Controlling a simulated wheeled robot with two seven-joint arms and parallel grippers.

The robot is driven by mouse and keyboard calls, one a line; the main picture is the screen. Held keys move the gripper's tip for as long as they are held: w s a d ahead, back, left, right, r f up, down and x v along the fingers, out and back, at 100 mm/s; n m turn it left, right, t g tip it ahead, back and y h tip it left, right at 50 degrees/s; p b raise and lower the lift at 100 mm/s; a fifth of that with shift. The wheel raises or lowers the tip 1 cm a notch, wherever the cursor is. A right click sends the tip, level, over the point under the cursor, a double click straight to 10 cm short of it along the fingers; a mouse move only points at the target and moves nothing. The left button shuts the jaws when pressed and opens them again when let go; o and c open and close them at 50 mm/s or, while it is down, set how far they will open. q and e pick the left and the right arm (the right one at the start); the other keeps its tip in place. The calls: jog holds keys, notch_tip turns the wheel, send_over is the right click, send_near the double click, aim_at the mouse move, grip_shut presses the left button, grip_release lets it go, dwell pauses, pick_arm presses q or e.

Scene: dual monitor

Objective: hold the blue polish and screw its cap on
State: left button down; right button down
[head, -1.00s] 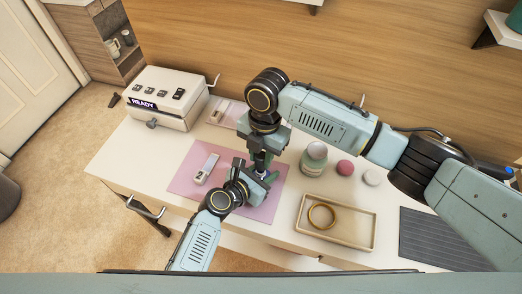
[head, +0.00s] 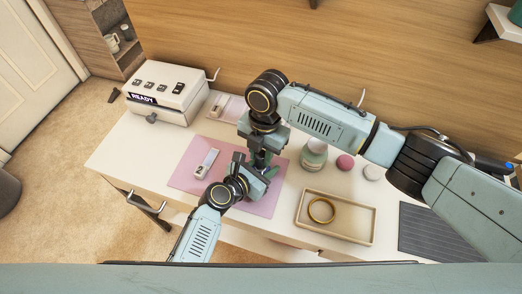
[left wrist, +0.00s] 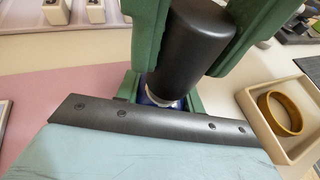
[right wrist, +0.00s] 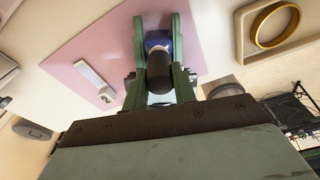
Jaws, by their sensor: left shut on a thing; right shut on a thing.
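The blue polish bottle (left wrist: 162,98) is upright between the fingers of my left gripper (head: 250,178), and its blue body also shows in the right wrist view (right wrist: 157,40). My right gripper (head: 262,158) comes down from above and is shut on the black cap (left wrist: 190,42), which also shows in the right wrist view (right wrist: 160,73). The cap is in line over the bottle's neck, with a pale collar at its lower end. I cannot tell whether the threads are engaged. Much of the bottle is hidden by fingers.
A pink mat (head: 188,178) lies under the grippers with a small white device (head: 207,163) on it. To the right are a green-grey jar (head: 313,157), a pink ball (head: 345,162) and a tray (head: 300,212) with a gold ring (head: 321,211). A READY machine (head: 165,92) stands at left.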

jog(key=shift+f, duration=0.55)
dwell(0.4)
jog(key=m, duration=0.6)
jog(key=shift+m+t, duration=0.3)
jog(key=shift+m, duration=0.1)
jog(key=c, duration=1.1)
grip_release()
jog(key=shift+r, duration=2.25)
